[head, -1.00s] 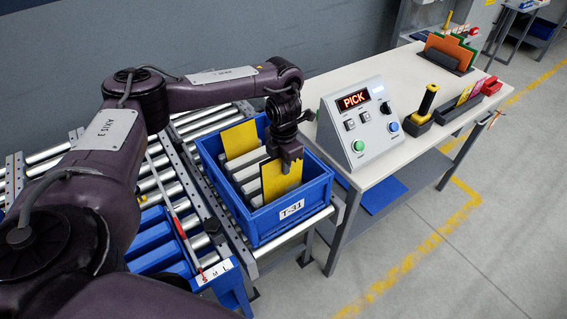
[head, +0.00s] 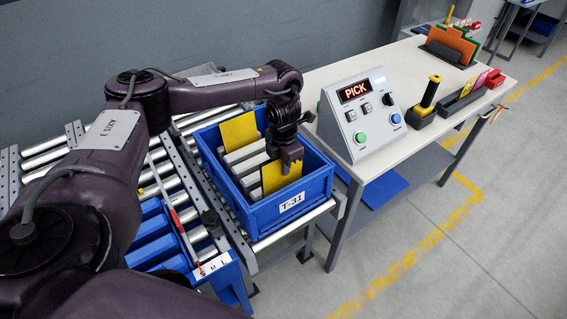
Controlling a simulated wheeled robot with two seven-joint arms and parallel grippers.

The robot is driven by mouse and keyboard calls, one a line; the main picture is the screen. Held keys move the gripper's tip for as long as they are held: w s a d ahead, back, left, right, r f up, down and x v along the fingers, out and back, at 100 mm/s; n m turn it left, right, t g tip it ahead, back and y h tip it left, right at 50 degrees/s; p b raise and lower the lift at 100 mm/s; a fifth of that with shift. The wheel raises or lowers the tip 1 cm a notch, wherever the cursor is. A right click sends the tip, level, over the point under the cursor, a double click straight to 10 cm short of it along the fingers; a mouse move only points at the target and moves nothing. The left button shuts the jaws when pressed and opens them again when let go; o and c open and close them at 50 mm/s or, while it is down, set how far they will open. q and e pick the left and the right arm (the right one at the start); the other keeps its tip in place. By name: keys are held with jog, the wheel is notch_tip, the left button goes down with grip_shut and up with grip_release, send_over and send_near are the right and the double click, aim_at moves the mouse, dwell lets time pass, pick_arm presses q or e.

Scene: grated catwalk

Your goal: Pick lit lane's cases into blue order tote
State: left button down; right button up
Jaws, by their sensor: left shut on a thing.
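The blue tote (head: 292,207) labelled T-31 stands on the roller conveyor. Inside it are several upright grey-white cases (head: 243,160) in a row. A yellow card or panel (head: 239,131) stands at the back of the row, and another yellow panel (head: 281,178) stands at the front. My left gripper (head: 287,165) reaches down into the tote and is shut at the top edge of the front yellow panel. Its fingertips partly hide that panel. My right gripper is not in view.
A control box (head: 362,118) with a lit PICK display sits on the white table (head: 420,70) to the right. Blue sloped trays (head: 160,240) lie left of the tote.

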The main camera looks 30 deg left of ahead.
pick_arm(q)
notch_tip(320, 180, down, 4)
jog(key=b, duration=0.3)
jog(key=shift+f, duration=0.15)
dwell(0.5)
jog(key=c, duration=1.4)
grip_release()
jog(key=shift+o, duration=0.6)
jog(key=o, duration=0.3)
